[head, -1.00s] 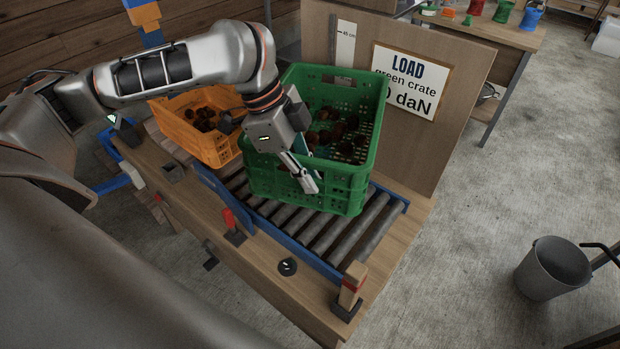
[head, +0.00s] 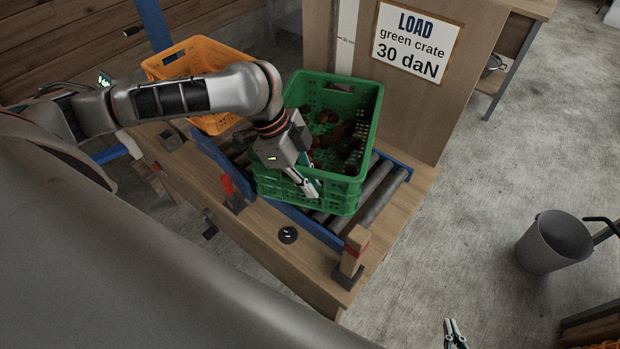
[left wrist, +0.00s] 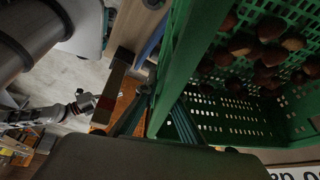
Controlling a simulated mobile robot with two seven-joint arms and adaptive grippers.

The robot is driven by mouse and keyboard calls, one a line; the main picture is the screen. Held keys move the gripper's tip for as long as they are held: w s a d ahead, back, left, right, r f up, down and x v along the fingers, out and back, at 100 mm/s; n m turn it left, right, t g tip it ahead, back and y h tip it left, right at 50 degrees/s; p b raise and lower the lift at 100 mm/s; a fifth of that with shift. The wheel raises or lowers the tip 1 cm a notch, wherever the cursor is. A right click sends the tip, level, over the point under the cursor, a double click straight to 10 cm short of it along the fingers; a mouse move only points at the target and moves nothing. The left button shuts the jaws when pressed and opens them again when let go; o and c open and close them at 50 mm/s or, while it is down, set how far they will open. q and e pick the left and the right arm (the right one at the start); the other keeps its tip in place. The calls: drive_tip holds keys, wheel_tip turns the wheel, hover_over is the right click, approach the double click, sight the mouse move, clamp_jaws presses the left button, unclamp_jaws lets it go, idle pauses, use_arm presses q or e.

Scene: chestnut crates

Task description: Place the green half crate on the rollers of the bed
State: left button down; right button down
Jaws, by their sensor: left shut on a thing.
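The green half crate (head: 365,110), with brown chestnuts inside, is over the roller bed; its near lower edge overlaps the blue side rail (head: 327,235) in the head view. I cannot tell whether its base rests fully on the rollers (head: 377,202). My left gripper (head: 312,188) is shut on the crate's near wall. In the left wrist view its fingers (left wrist: 155,115) straddle the green wall (left wrist: 180,60), with the chestnuts to the right. My right gripper (head: 455,335) shows only its fingertips at the bottom edge, away from the bed; its opening is unclear.
An orange crate (head: 160,65) stands behind my left arm. A wooden panel with a load sign (head: 417,45) reading 30 daN rises behind the bed. A wooden post (head: 354,250) and a red-topped piece (head: 228,187) stand along the near edge. A grey bucket (head: 553,242) is on the floor.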

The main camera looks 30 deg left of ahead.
sight(319, 209)
use_arm(q)
wheel_tip(319, 209, down, 4)
drive_tip(key=shift+w+r+b, duration=0.1)
drive_tip(key=shift+r+b, duration=0.15)
drive_tip(key=shift+b, duration=0.15)
drive_tip(key=c, duration=2.2)
unclamp_jaws()
drive_tip(key=shift+f, duration=0.2)
drive_tip(key=shift+o, duration=0.2)
drive_tip(key=shift+s, duration=0.2)
